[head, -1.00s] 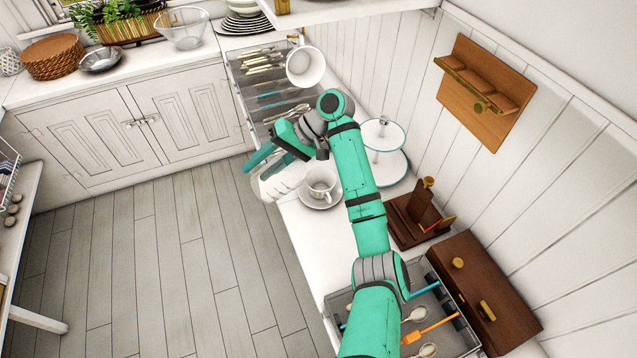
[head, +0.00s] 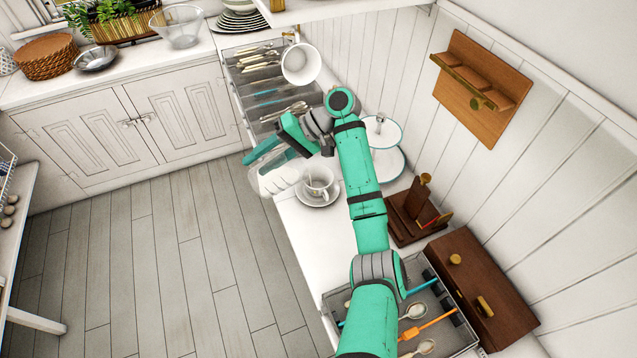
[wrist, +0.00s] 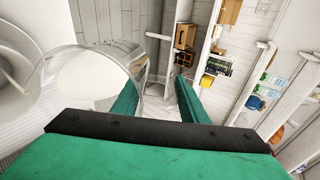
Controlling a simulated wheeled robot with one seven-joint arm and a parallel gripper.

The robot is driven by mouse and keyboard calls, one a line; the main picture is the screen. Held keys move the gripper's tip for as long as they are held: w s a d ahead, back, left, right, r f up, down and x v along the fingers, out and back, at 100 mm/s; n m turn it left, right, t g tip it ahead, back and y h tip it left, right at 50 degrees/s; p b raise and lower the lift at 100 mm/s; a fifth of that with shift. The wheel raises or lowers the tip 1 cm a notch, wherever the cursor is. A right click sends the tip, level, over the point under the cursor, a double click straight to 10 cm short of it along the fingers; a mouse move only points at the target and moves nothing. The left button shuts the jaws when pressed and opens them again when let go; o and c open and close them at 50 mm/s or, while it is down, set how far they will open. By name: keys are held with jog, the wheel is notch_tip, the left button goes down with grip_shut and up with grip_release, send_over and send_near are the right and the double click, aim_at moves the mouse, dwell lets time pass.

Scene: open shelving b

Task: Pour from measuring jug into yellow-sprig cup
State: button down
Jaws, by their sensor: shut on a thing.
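The yellow-sprig cup (head: 318,180) is a white cup standing on a white saucer (head: 312,201) at the counter's front edge; its sprig pattern is too small to make out. My gripper (head: 268,152) is left of and above the cup in the head view. It is shut on the clear measuring jug (head: 276,182), which hangs close to the cup's left and looks tilted. In the wrist view the jug (wrist: 95,72) is left of my fingers (wrist: 158,92), its handle reaching toward them. Pale crockery shows behind it at the left edge. I cannot tell whether liquid is flowing.
A two-tier white stand (head: 385,165) is behind my arm. A wooden holder (head: 415,215), a brown box (head: 482,290) and a utensil tray (head: 430,325) are nearer. Open floor (head: 160,250) lies left.

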jog(key=shift+w+d+r, duration=0.1)
jog(key=shift+d, duration=0.05)
jog(key=shift+s+a, duration=0.2)
jog(key=shift+a, duration=0.1)
jog(key=shift+w+d+r+y+p, duration=0.15)
jog(key=shift+d+y+p, duration=0.2)
jog(key=shift+d, duration=0.5)
jog(key=shift+a, duration=0.7)
jog(key=shift+d+r+p, duration=0.1)
jog(key=shift+p, duration=0.2)
jog(key=shift+d, duration=0.2)
jog(key=shift+d+r+y+p, duration=0.35)
jog(key=shift+r+y+p, duration=0.2)
jog(key=shift+p, duration=0.35)
jog(key=shift+d, duration=0.35)
